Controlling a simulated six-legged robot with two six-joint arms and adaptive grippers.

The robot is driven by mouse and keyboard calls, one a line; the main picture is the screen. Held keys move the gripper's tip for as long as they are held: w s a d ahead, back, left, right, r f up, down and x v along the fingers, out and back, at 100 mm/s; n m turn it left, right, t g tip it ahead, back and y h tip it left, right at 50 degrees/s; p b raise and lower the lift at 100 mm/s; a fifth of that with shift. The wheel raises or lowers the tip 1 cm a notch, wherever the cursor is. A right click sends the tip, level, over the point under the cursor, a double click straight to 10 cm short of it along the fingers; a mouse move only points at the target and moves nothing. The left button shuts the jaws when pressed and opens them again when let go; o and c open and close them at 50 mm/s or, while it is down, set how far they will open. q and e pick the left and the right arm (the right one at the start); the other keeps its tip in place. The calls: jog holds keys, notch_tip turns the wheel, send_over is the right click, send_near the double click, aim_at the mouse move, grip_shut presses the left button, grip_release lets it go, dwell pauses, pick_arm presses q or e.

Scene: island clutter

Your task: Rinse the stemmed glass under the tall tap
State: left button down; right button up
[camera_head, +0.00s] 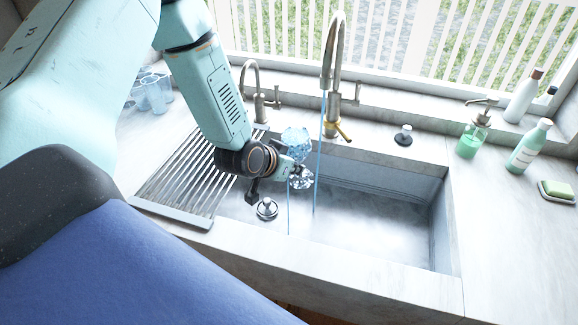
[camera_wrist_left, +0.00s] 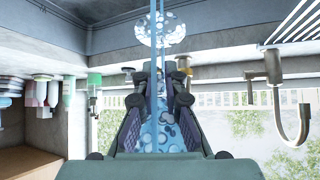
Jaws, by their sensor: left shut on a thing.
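The stemmed glass (camera_head: 295,139) is upright over the sink (camera_head: 375,215), its bluish bowl up and its foot (camera_head: 302,181) down. My left gripper (camera_head: 298,173) is shut on its stem. In the left wrist view, which is upside down, the glass's foot (camera_wrist_left: 166,30) shows at the top and bubble-like spots cover the glass. The tall tap (camera_head: 334,60) runs a thin blue stream (camera_head: 319,150), just right of the glass in the head view. Another blue line falls below the glass. Whether the stream enters the bowl I cannot tell. My right gripper is not in view.
A smaller tap (camera_head: 259,95) stands behind the slatted drying rack (camera_head: 185,180). Several tumblers (camera_head: 152,92) stand back left. A soap dispenser (camera_head: 472,135), bottles (camera_head: 528,148) and a soap dish (camera_head: 558,191) are at right.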

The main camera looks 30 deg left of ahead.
pick_arm(q)
jog(key=shift+a, duration=0.25)
jog(key=shift+w+d+n+y, duration=0.2)
jog(key=shift+n+y, duration=0.1)
jog(key=shift+n, duration=0.1)
jog(key=shift+w+d+b, duration=0.15)
jog(key=shift+w+b, duration=0.4)
jog(key=shift+w, duration=0.15)
jog(key=shift+w+f+b, duration=0.1)
jog(key=shift+w+b, duration=0.55)
jog(key=shift+w, duration=0.8)
jog(key=w, duration=0.1)
jog(key=w+b, duration=0.1)
jog(key=w, duration=0.1)
jog(key=w+b, duration=0.1)
jog(key=w, duration=0.1)
jog(key=shift+w+d, duration=0.15)
jog(key=shift+d, duration=0.15)
